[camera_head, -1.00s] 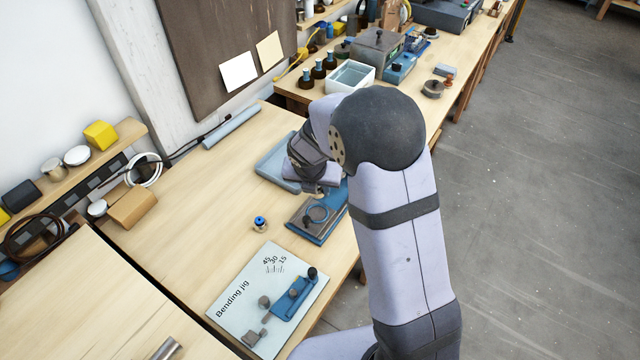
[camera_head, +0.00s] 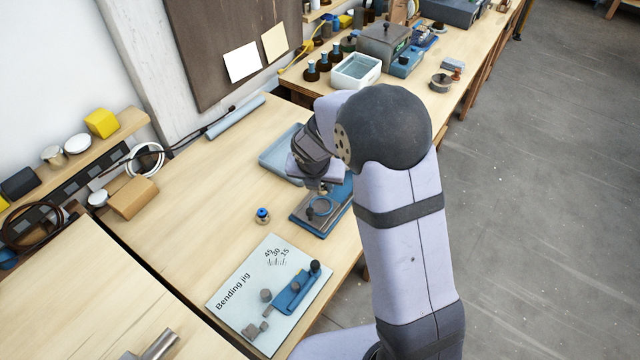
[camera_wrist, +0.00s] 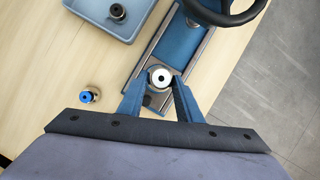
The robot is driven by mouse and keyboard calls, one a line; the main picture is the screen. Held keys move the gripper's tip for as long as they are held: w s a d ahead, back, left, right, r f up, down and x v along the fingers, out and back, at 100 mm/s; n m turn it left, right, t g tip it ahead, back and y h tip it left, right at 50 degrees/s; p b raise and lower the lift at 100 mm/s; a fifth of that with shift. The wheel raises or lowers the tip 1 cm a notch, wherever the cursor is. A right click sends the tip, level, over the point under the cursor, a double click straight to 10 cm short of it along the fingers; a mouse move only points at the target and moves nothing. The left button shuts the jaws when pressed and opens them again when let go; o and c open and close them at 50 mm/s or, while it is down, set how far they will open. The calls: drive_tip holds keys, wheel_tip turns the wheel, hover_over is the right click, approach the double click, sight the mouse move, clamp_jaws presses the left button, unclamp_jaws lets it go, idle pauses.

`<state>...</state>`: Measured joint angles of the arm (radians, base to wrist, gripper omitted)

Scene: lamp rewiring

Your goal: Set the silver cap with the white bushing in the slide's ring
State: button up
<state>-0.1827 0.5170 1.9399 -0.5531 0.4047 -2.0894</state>
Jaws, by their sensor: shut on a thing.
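The silver cap with the white bushing (camera_wrist: 160,77) is between the fingertips of my gripper (camera_wrist: 161,86), which is shut on it. In the wrist view its round face, with a dark central hole, points toward the camera. The cap is over the near end of the blue slide (camera_wrist: 178,48) with metal rails. The slide also shows in the head view (camera_head: 330,226), beneath my gripper (camera_head: 322,187). I cannot tell whether the cap touches the slide.
A cap with a blue bushing (camera_wrist: 88,95) stands on the table left of the slide. A blue-grey tray (camera_wrist: 143,30) holds a cap with a black bushing (camera_wrist: 118,12). A dark wheel (camera_wrist: 262,8) overhangs the slide. The bending jig (camera_head: 236,288) lies nearer; bare table lies between.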

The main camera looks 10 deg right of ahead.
drive_tip(key=shift+f+b, duration=2.6)
drive_tip(key=shift+f, duration=0.75)
drive_tip(key=shift+f, duration=0.1)
drive_tip(key=o, duration=1.2)
